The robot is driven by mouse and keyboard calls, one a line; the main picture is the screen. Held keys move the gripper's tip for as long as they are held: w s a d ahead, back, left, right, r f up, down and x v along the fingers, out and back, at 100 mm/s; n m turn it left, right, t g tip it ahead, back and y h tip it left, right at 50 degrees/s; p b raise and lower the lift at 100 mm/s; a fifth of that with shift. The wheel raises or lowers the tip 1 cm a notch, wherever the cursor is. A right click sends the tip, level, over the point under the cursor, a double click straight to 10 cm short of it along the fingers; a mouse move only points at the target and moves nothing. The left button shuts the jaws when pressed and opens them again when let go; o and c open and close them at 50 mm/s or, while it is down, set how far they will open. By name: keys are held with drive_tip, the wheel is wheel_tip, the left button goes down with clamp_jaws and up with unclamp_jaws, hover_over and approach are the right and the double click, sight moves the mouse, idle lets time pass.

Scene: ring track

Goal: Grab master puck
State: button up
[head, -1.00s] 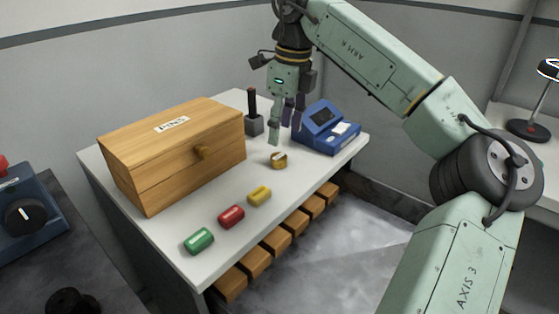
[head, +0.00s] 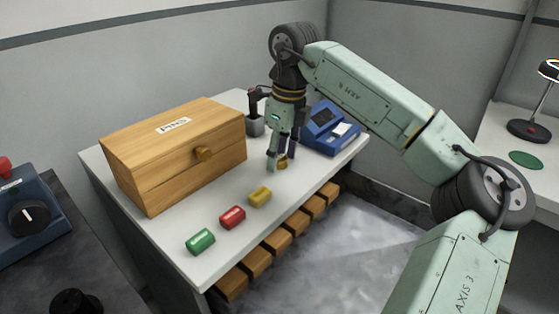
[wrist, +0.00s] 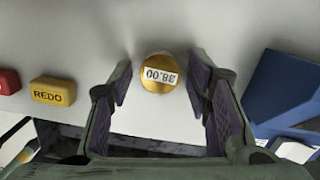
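A gap shows between each pad and the puck. In the head view my gripper (head: 281,161) points down and its tips are low over the table at the puck.
A blue device (head: 331,127) stands close to the right of my gripper. A wooden PINS box (head: 170,160) is to the left. Yellow (head: 260,196), red (head: 232,217) and green (head: 200,241) blocks line the front edge. A dark-handled stamp (head: 254,125) stands behind.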

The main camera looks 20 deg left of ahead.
clamp_jaws()
idle(0.3)
